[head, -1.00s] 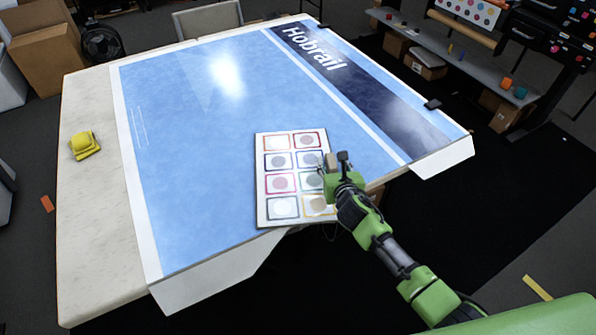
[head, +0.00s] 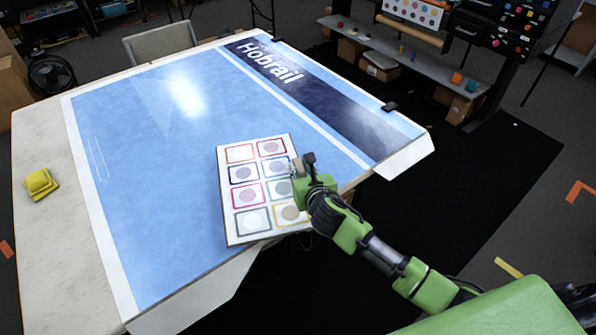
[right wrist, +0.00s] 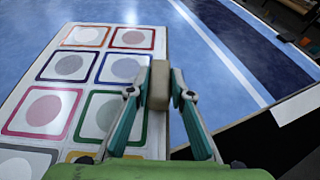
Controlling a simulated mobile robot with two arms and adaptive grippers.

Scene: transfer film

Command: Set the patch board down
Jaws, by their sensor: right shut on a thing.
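The patch board (head: 232,206) is a white panel with rows of coloured square frames around round patches. It lies over the blue film (head: 140,200) near the table's front edge, roughly level. I cannot tell whether its whole underside touches the film. My right gripper (head: 299,169) is at the board's right edge. In the right wrist view my right gripper (right wrist: 160,92) has its fingers on either side of a tan block (right wrist: 159,80) at the edge of the patch board (right wrist: 86,85), shut on it. My left gripper is not in view.
The film carries a dark "Hobrail" band (head: 330,105) and hangs over the table's front edge. A yellow object (head: 40,183) sits on the bare left part of the table (head: 45,240). A small black item (head: 390,107) lies at the right edge. The film left of the board is clear.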

